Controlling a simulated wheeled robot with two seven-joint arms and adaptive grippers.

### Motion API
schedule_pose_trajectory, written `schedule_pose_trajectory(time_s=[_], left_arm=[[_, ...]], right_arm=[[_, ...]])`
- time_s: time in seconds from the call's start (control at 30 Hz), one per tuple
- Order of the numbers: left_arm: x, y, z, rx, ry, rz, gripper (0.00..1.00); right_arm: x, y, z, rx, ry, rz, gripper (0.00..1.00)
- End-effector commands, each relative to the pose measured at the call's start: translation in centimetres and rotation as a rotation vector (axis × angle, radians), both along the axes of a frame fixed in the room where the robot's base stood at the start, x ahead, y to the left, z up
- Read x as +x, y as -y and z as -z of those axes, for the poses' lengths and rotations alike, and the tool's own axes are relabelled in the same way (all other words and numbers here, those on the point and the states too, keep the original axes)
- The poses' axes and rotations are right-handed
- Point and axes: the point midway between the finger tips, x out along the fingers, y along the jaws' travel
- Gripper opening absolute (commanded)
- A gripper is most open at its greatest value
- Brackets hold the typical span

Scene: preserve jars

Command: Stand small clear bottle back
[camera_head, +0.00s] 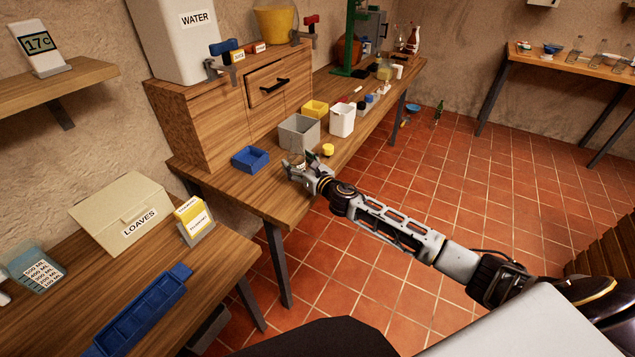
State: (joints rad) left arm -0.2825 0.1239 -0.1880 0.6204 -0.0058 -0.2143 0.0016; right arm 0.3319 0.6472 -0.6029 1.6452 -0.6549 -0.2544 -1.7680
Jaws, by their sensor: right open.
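Several clear bottles (576,49) stand upright on the far right table; I cannot tell whether one of them is the small clear bottle. My right gripper (296,168) is open at the front edge of the middle bench, its arm reaching in from the lower right. A small pale object (296,159) shows at its fingers; I cannot tell what it is or whether they touch it. My left gripper is out of view.
A green bottle (439,110) is on the floor far back. The tiled floor (470,190) is mostly clear.

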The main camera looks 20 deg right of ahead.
Motion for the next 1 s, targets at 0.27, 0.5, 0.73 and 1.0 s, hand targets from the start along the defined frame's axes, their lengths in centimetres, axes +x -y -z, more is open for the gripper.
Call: schedule_pose_trajectory(time_s=[0.27,0.5,0.73,1.0], left_arm=[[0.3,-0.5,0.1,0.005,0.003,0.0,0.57],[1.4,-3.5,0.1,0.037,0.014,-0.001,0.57],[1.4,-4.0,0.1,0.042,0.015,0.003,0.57],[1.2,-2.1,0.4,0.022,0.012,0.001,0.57]], right_arm=[[-2.5,0.6,0.1,-0.001,-0.002,-0.002,0.72],[-4.9,0.6,0.2,0.0,-0.002,-0.001,0.72],[-6.8,1.1,0.1,-0.001,-0.002,0.0,0.72],[-8.9,1.7,0.0,-0.001,-0.002,0.0,0.72]])
